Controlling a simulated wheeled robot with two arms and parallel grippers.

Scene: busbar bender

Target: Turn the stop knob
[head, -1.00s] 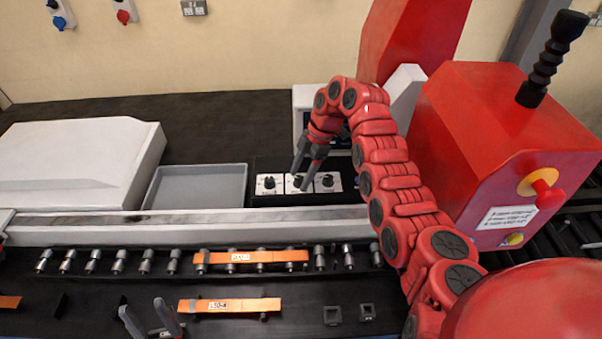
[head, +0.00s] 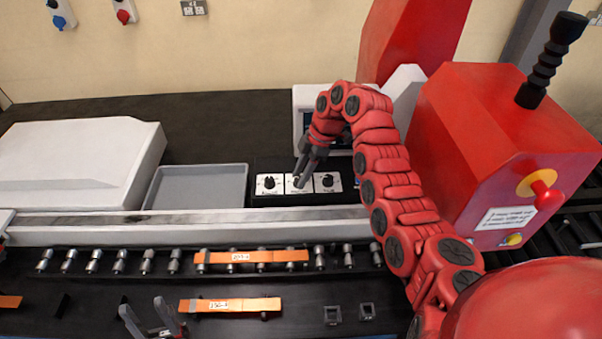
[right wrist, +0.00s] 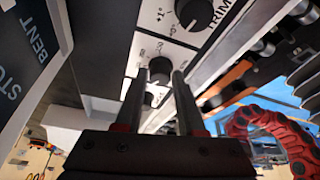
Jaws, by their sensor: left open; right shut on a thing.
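A row of three black knobs on white plates stands on the dark panel behind the rail: a left knob (head: 269,183), a middle knob and a right knob (head: 327,181). My right gripper (head: 301,178) reaches down to the middle plate and is shut on its knob, which the fingers largely hide in the head view. In the right wrist view, the middle knob (right wrist: 160,68) shows between the two fingertips, beside a knob marked TRIM (right wrist: 195,12). The middle knob's label is not readable. My left gripper (head: 152,322) is open and empty at the bottom edge.
A grey tray (head: 198,187) lies left of the knobs, and a display (head: 309,121) stands behind them. A red machine (head: 500,150) with a lever stands at right. Orange bars (head: 230,305) and several rollers lie in front of the rail.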

